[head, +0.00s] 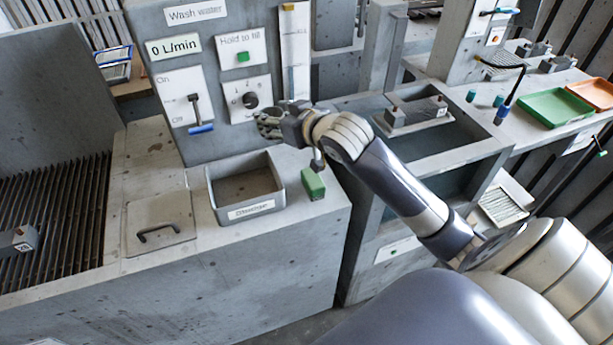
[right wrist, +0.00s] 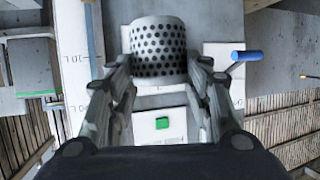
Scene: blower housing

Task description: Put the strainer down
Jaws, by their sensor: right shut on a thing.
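The strainer (right wrist: 158,48) is a pale grey cylinder with rows of dark round holes in its side, in the right wrist view. My right gripper (right wrist: 160,72) has its two fingers on either side of the strainer and is shut on it. In the head view my right gripper (head: 270,124) is in front of the panel, above and right of an open grey tray (head: 281,196) on the counter. The strainer is hard to make out there among the fingers. My left gripper is not in view.
The tray looks empty; its front label is blurred. A green block (head: 313,184) stands right of it, and a handled lid (head: 158,222) lies left. The panel has a blue-handled lever (head: 200,128), a dark knob (head: 250,100) and a green button (head: 243,57).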

